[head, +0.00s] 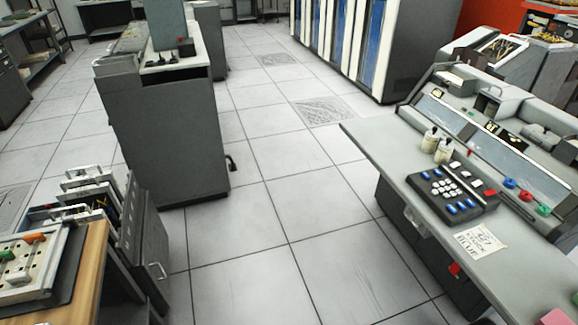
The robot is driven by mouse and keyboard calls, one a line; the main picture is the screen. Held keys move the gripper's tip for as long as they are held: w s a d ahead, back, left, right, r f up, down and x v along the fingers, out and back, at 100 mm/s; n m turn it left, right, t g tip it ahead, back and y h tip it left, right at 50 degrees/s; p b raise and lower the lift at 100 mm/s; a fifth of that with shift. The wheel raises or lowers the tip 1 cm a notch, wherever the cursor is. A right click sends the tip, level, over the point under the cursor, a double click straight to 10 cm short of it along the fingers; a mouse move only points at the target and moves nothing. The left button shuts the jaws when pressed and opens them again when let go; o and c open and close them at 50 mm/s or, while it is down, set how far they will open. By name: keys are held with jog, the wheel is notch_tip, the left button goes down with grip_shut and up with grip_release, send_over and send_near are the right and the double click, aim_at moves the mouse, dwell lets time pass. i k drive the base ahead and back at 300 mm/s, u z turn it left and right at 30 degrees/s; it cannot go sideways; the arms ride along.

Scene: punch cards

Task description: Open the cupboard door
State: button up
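My gripper is not in view. I cannot tell for sure which piece is the cupboard. Tall cabinets with blue panels (340,35) stand at the back. I see no door standing open.
A console desk (375,150) with a black keypad (452,192), two small bottles (430,138) and a paper note (480,239) fills the right side. A wooden-topped table (90,262) is at the lower left. The tiled floor (285,200) between is clear.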

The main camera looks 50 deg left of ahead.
aim_at(162, 247)
jog(key=i, duration=0.7)
jog(key=u, duration=4.6)
jog(key=i, duration=0.15)
jog(key=z, duration=1.4)
jog(key=i, duration=1.3)
jog(key=u, duration=0.3)
